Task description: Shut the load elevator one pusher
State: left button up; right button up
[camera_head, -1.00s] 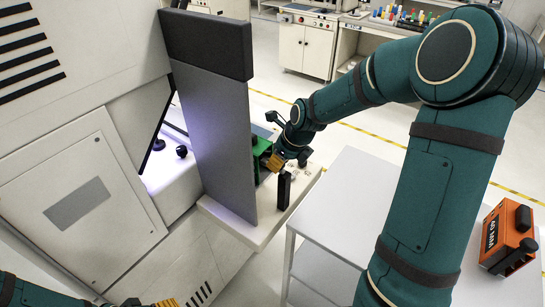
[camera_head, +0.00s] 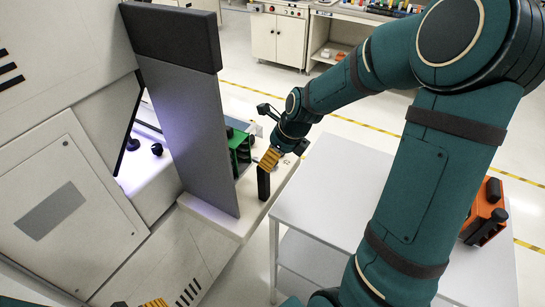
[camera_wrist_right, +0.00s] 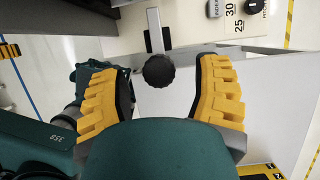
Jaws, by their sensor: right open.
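A black upright handle (camera_head: 264,183) stands on the white ledge of the machine; I take it for the pusher's handle. In the right wrist view a round black knob (camera_wrist_right: 159,71) on a light bar lies between my fingers, apart from both. My right gripper (camera_head: 270,159) has yellow ridged fingers and is just above the handle in the head view. It is open and empty in the wrist view (camera_wrist_right: 160,90). A green magazine (camera_head: 238,145) is behind the grey panel, partly hidden. Only a yellow tip of my left gripper (camera_head: 155,303) shows at the bottom edge.
The tall grey panel (camera_head: 188,135) stands left of the right gripper. A light grey table (camera_head: 350,200) is to the right, with an orange device (camera_head: 482,212) beyond my arm. White machine housing (camera_head: 65,195) fills the left.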

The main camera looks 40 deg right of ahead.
jog(key=v, duration=1)
jog(key=shift+s+r, duration=0.25)
